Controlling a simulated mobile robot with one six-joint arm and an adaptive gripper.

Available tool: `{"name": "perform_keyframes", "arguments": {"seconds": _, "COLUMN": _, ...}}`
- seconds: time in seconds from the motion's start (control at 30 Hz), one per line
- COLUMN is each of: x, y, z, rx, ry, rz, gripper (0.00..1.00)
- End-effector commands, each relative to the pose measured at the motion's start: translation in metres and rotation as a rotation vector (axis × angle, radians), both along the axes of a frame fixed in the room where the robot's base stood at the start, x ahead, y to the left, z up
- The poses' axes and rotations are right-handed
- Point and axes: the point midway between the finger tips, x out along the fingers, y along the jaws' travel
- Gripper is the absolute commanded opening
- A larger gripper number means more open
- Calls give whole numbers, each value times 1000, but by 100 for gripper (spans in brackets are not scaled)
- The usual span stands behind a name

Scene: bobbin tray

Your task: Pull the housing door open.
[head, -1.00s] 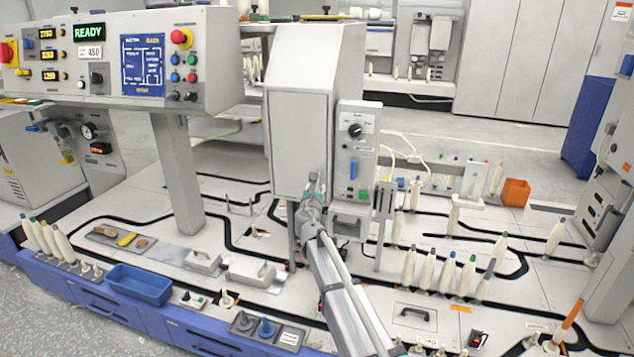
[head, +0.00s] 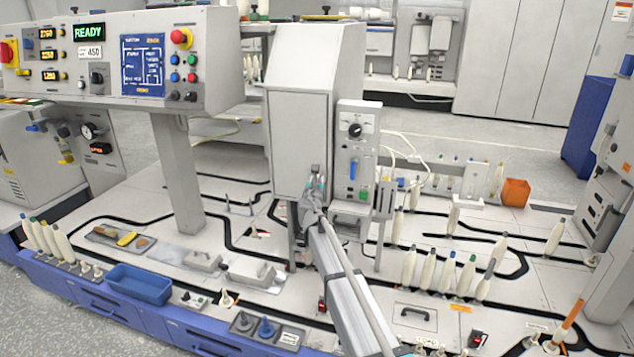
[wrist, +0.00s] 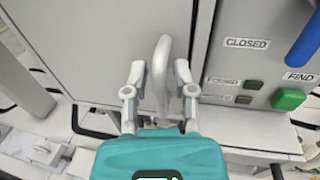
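The housing door (head: 299,147) is the flat grey front panel of the tall housing in the middle of the head view. It looks shut, and it also fills the upper left of the wrist view (wrist: 85,40). A curved grey handle (wrist: 161,70) stands out near the door's lower right edge. My gripper (wrist: 158,85) is open, with one finger on each side of the handle and a visible gap on both sides. In the head view, my gripper (head: 315,178) is at the door's lower right and hides the handle.
A control panel (head: 356,150) with a knob and buttons stands right beside the door; its label reads CLOSED (wrist: 247,43) in the wrist view. A large console (head: 140,60) is at the left. Several pale bobbins (head: 447,270) stand on the deck at the right.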

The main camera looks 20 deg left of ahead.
Motion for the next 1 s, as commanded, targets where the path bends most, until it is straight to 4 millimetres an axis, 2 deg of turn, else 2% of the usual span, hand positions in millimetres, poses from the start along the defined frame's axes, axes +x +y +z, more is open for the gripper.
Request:
{"name": "perform_keyframes", "arguments": {"seconds": 0.03, "x": 0, "y": 0, "z": 0, "rx": 0, "ry": 0, "rz": 0, "gripper": 16}}
{"name": "perform_keyframes", "arguments": {"seconds": 0.1, "x": 0, "y": 0, "z": 0, "rx": 0, "ry": 0, "rz": 0, "gripper": 3}}
{"name": "perform_keyframes", "arguments": {"seconds": 0.13, "x": 0, "y": 0, "z": 0, "rx": 0, "ry": 0, "rz": 0, "gripper": 0}}
{"name": "perform_keyframes", "arguments": {"seconds": 0.53, "x": 0, "y": -1, "z": 0, "rx": 0, "ry": 0, "rz": -4, "gripper": 0}}
{"name": "perform_keyframes", "arguments": {"seconds": 1.0, "x": 0, "y": -18, "z": 0, "rx": 0, "ry": 0, "rz": -73, "gripper": 0}}
